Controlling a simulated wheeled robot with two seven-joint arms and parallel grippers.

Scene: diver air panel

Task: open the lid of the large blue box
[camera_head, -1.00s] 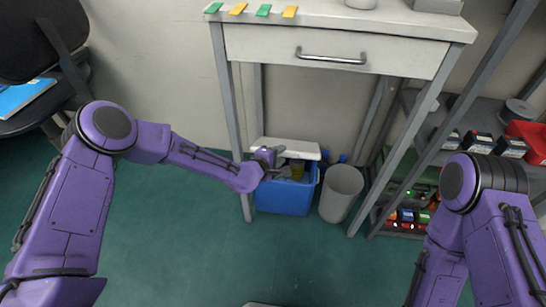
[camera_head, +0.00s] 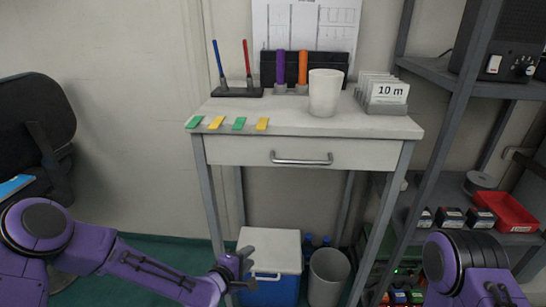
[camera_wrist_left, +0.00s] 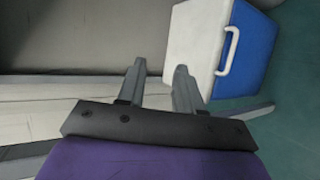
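The large blue box (camera_head: 283,293) stands on the floor below the desk. Its white lid (camera_head: 270,242) lies flat across the top and looks closed. A white handle is on the blue front. The left wrist view also shows the lid (camera_wrist_left: 192,40) and the blue front (camera_wrist_left: 250,55). My left gripper (camera_head: 243,262) is at the box's left side, near the lid's edge. In the wrist view its two fingers (camera_wrist_left: 160,70) are apart with nothing held between them. Whether a finger touches the box, I cannot tell. My right gripper is out of view.
The desk (camera_head: 265,150) stands above the box, with a leg close on the left. A grey bin (camera_head: 327,278) is right of the box, with blue bottles (camera_head: 317,243) behind. A shelf rack (camera_head: 455,190) is farther right. Green floor lies left.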

